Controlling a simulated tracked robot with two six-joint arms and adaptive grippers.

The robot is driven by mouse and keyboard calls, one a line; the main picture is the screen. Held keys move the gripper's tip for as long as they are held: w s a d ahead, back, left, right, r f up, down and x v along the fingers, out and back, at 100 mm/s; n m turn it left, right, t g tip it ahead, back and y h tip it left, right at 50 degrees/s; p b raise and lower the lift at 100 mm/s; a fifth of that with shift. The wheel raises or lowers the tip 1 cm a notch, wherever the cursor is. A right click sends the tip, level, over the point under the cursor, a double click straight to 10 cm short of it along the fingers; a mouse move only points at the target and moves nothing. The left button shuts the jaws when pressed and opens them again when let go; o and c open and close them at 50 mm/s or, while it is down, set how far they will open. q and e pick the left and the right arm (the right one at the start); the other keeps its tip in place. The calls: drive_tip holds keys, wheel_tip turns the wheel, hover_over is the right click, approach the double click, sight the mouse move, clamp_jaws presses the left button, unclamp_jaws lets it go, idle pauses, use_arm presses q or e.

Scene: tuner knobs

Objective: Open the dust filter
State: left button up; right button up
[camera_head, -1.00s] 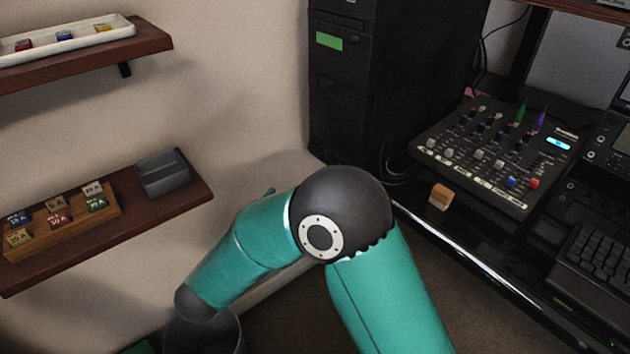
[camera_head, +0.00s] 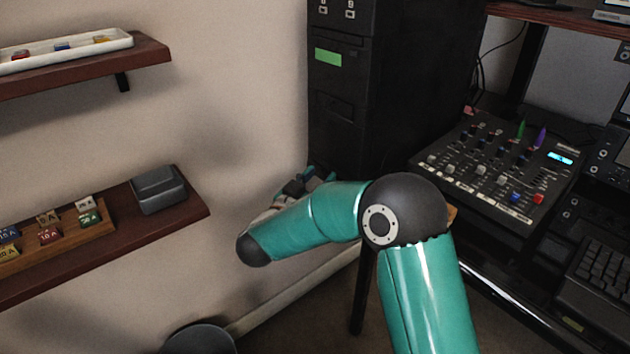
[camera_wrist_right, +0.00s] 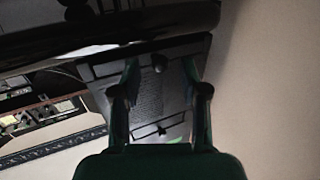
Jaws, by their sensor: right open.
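The tall black cabinet (camera_head: 385,110) stands against the wall in the head view, with a green label on its front. I cannot make out a dust filter for sure in the head view. In the right wrist view a dark panel (camera_wrist_right: 150,95) with a fine-textured area, a small round knob and a thin bar shows beyond the fingers; it may be the filter. My right gripper (camera_head: 308,184) is low by the cabinet front, partly hidden by my forearm. In the right wrist view the gripper (camera_wrist_right: 161,68) is open, its fingers apart and nothing held. My left gripper is not in view.
A mixer (camera_head: 497,168) sits on the desk at right. Wall shelves at left carry a white tray (camera_head: 70,52), a grey box (camera_head: 158,189) and several labelled blocks. A bin (camera_head: 200,340) stands on the floor. A dark post (camera_head: 362,290) rises behind my arm.

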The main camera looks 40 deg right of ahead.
drive_tip(key=shift+w+d, duration=0.3)
drive_tip(key=shift+d, duration=0.2)
clamp_jaws()
